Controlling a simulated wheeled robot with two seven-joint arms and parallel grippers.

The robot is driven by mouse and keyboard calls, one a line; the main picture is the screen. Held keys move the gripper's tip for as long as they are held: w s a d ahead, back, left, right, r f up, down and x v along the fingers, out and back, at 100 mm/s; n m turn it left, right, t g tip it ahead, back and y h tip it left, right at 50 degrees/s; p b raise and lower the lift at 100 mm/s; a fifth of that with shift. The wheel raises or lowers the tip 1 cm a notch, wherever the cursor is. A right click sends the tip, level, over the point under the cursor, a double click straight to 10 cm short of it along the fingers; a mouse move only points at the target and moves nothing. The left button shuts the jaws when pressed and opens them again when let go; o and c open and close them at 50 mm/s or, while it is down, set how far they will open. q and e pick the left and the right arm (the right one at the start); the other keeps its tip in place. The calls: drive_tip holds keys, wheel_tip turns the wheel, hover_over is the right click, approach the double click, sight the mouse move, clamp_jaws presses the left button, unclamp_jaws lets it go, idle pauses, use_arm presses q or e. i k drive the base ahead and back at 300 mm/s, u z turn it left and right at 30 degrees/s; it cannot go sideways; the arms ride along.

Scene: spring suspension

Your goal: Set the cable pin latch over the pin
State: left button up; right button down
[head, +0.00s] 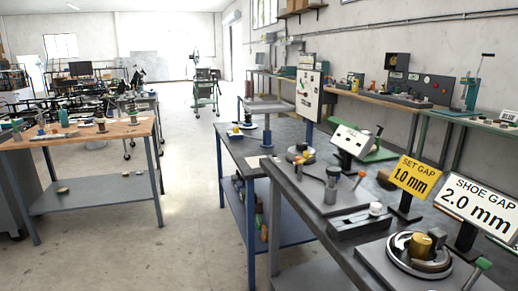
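Neither of my grippers is in view. I cannot pick out a cable pin latch or its pin for certain at this size. On the near grey bench (290,196), a plate carries an upright post with a dark top (332,184) and an orange-tipped lever (360,178). In front of it is a dark grooved block (356,224) with a white knob (375,209). Nearest me, a round ringed fixture (398,262) holds a brass cylinder (421,246).
A yellow "SET GAP 1.0 mm" sign (414,178) and a white "SHOE GAP 2.0 mm" sign (475,206) stand on the near bench. A green-handled lever (480,268) is at lower right. A wooden-topped bench (88,134) stands left. The floor (190,200) between benches is clear.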

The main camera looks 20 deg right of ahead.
sight(306, 156)
drive_tip(key=u, duration=0.1)
drive_tip(key=i, duration=0.9)
drive_tip(key=z, duration=0.3)
